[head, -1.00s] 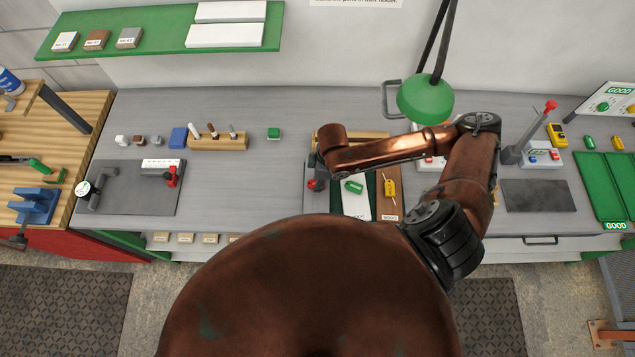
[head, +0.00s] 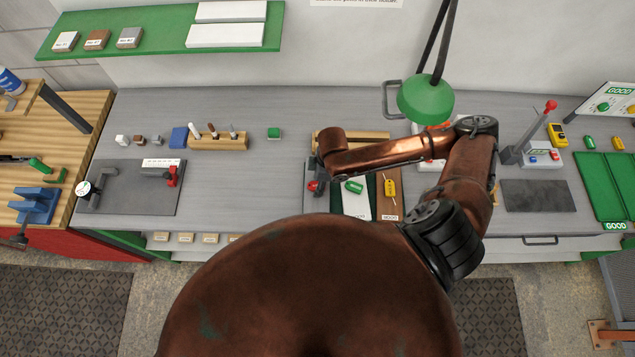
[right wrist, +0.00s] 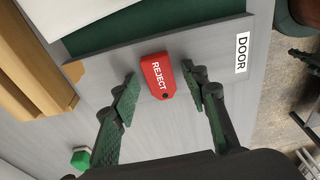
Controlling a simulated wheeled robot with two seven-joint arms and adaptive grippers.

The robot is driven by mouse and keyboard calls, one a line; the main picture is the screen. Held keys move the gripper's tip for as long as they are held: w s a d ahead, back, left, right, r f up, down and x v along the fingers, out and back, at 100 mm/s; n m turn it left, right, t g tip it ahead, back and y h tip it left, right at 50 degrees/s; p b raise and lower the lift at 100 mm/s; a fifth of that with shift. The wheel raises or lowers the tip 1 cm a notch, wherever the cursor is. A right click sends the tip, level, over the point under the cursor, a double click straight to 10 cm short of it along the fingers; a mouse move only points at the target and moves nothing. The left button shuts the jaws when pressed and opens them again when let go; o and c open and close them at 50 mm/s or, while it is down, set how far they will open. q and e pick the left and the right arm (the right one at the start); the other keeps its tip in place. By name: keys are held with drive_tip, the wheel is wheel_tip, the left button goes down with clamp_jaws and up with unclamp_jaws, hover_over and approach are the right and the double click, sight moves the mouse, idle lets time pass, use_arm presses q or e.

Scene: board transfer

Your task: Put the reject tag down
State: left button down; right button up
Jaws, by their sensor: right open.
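The red reject tag (right wrist: 158,78) lies on a grey surface in the right wrist view, with its white lettering up. My right gripper (right wrist: 160,88) is open, with one green-padded finger on each side of the tag.
A DOOR label (right wrist: 242,53) sits right of the tag. A wooden block (right wrist: 35,70) stands to the left and a green knob-like piece (right wrist: 80,158) nearer. In the head view a green tag (head: 354,187) and a yellow tag (head: 390,187) lie to the right.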

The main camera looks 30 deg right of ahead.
drive_tip(key=r, duration=0.5)
drive_tip(key=d+r, duration=0.1)
drive_tip(key=r, duration=0.1)
drive_tip(key=shift+s+r, duration=0.3)
drive_tip(key=shift+r, duration=0.05)
